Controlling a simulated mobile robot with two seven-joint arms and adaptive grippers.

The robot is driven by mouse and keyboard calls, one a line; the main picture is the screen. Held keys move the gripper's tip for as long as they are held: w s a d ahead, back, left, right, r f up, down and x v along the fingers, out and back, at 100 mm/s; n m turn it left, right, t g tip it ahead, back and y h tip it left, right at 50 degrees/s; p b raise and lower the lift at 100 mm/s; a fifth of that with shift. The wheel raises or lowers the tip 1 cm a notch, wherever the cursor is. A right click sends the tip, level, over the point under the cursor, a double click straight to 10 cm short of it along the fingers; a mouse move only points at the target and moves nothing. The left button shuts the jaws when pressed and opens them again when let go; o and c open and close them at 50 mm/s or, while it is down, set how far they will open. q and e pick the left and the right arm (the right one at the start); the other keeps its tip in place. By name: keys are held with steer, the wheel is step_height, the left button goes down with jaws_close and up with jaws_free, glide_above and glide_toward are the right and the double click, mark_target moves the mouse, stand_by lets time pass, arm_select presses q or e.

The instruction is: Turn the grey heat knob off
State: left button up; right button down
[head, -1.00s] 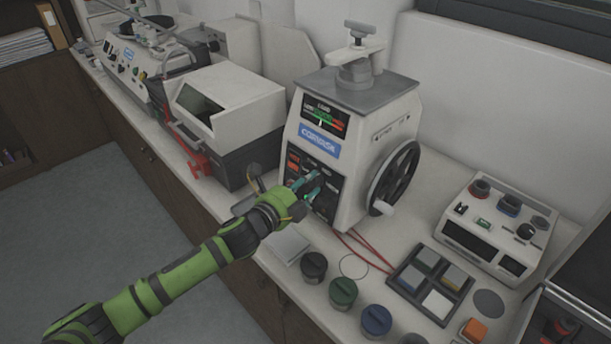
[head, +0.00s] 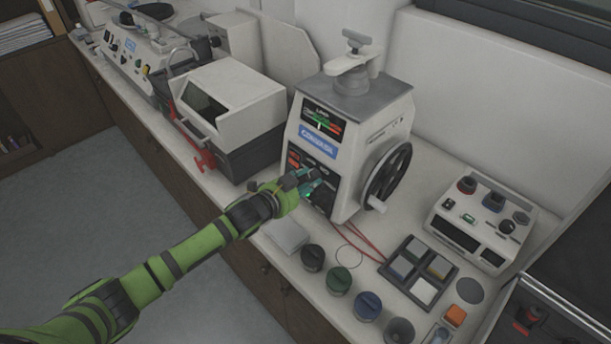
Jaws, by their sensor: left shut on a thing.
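The mounting press (head: 347,141) is a white machine with a grey top, standing on the bench in the head view. Its dark front panel (head: 325,200) carries small controls and a red switch. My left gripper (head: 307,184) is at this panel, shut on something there. The gripped thing is mostly hidden by the fingers, at the place of a panel knob; I cannot make out the knob's grey body or its pointer. A small green light shows next to the fingertips. My right gripper is not in view.
A black handwheel (head: 388,176) sticks out on the press's right side. Several round moulds, including a green one (head: 339,280), stand along the bench's front edge. A dark tray (head: 418,273) and a white control box (head: 479,222) are to the right. Red cables lie by the press.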

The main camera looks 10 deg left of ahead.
arm_select(q)
steer(key=shift+w+r+n+p, duration=0.15)
steer(key=shift+n+p, duration=0.15)
steer(key=shift+n, duration=0.9)
steer(key=shift+n+g+h+b, duration=0.3)
steer(key=shift+n+g, duration=0.1)
steer(key=shift+n, duration=0.8)
steer(key=shift+a+n+g+h+b, duration=0.1)
steer(key=shift+n+g+h+b, duration=0.2)
steer(key=shift+n+b, duration=1.4)
steer(key=shift+n, duration=0.6)
steer(key=shift+r+h, duration=0.1)
steer(key=shift+h, duration=0.2)
steer(key=shift+w, duration=0.1)
steer(key=o, duration=1.1)
